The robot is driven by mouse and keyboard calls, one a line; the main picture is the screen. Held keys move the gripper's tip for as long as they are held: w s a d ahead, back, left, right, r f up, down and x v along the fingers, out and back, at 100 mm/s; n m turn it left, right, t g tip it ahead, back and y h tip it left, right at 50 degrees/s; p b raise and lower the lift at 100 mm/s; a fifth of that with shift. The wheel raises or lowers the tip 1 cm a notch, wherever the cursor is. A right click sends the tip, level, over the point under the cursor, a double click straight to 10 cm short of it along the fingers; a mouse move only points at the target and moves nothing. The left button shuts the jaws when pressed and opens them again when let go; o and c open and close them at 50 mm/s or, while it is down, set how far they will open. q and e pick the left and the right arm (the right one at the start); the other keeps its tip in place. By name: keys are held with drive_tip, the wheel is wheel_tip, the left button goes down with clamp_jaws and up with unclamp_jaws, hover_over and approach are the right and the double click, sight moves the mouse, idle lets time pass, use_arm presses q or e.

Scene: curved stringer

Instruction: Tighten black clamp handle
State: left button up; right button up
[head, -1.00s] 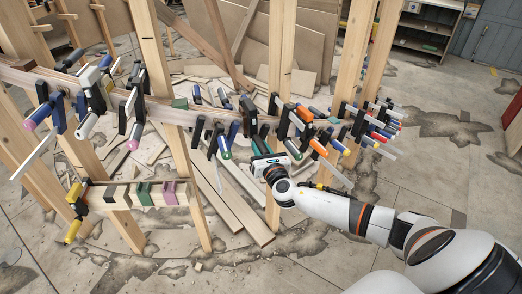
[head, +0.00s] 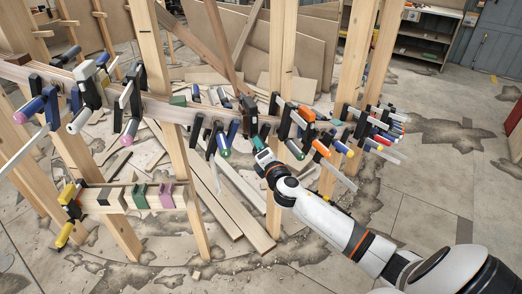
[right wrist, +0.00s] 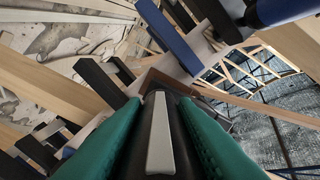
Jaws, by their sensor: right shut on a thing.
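Several clamps grip a long curved wooden stringer (head: 160,108) held on upright posts in the head view. My right gripper (head: 261,144) is at the middle of the stringer, just below a black clamp (head: 249,109). In the right wrist view, my right gripper (right wrist: 158,130) has its two teal fingers on either side of a black handle with a pale grey strip (right wrist: 158,138). It is shut on this handle. The far end of the handle is hard to make out behind the fingers. My left gripper is out of view.
Blue-handled clamps (head: 220,140) hang just left of my right gripper, and a green-tipped clamp (head: 294,149) is close on its right. A wooden post (head: 273,190) stands below it. A small beam (head: 157,196) carries more clamps at lower left. The floor at right is open.

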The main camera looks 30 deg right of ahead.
drive_tip(key=m, duration=0.5)
drive_tip(key=shift+m+b, duration=0.3)
drive_tip(key=shift+m, duration=0.1)
drive_tip(key=m, duration=0.2)
drive_tip(key=shift+r+m, duration=0.1)
drive_tip(key=shift+m, duration=0.2)
drive_tip(key=m+p, duration=0.1)
drive_tip(key=m, duration=0.2)
drive_tip(key=shift+m, duration=0.3)
drive_tip(key=m+p, duration=0.2)
drive_tip(key=m, duration=0.3)
drive_tip(key=shift+r, duration=0.15)
drive_tip(key=m+p, duration=0.1)
drive_tip(key=m, duration=0.3)
drive_tip(key=shift+m+p, duration=0.3)
drive_tip(key=shift+d+m+p, duration=0.1)
drive_tip(key=shift+m+p, duration=0.25)
drive_tip(key=shift+m, duration=0.65)
